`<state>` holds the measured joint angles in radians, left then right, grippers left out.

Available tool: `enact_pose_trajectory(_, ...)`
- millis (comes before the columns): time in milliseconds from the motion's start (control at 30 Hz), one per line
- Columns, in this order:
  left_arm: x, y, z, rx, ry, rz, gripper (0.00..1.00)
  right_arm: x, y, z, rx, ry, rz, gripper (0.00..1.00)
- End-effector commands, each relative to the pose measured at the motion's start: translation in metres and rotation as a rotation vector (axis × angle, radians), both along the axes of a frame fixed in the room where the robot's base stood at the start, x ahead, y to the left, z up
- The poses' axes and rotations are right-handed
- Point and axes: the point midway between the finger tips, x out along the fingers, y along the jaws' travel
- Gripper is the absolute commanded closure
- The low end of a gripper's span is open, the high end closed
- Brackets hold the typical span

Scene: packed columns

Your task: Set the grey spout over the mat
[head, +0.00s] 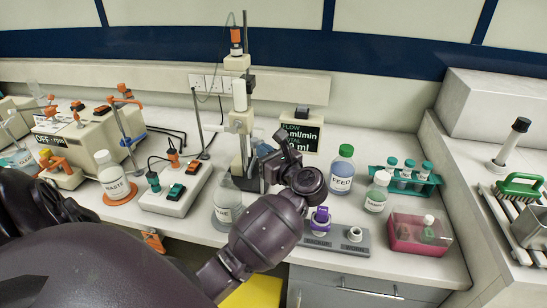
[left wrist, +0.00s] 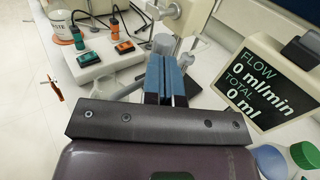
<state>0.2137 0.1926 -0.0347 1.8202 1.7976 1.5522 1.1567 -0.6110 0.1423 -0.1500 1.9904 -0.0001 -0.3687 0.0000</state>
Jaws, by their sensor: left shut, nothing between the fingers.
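My left gripper (head: 277,142) is over the bench beside the column stand (head: 241,120). Its blue fingers (left wrist: 165,80) are shut together with nothing between them in the left wrist view. I cannot pick out the grey spout with certainty; the gripper and wrist cover part of the stand's lower area. A round orange mat (head: 107,200) lies under the WASTE bottle (head: 112,176) at the left. My right gripper is not in view.
A switch box (head: 175,192) is left of the stand. The flow display (head: 300,135), FEED bottle (head: 342,172), green rack (head: 405,181), pink box (head: 404,236) and grey holder (head: 335,240) are to the right. My arm covers the front left.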

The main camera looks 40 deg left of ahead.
Motion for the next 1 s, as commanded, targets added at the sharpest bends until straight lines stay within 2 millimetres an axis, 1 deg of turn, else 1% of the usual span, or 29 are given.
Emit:
enact_pose_trajectory(33, 0.001, 0.004, 0.001, 0.001, 0.0, 0.0, 1.0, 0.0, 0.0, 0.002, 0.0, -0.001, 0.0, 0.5)
enact_pose_trajectory(200, 0.002, 0.01, 0.0, 0.0, 0.0, 0.0, 1.0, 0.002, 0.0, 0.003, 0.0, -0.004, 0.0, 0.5)
enact_pose_trajectory(633, 0.001, 0.011, 0.0, -0.001, 0.0, -0.007, 1.0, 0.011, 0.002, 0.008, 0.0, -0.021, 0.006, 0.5)
enact_pose_trajectory(1000, -0.004, 0.015, 0.0, -0.001, 0.0, -0.071, 1.0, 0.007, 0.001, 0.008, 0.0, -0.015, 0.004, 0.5)
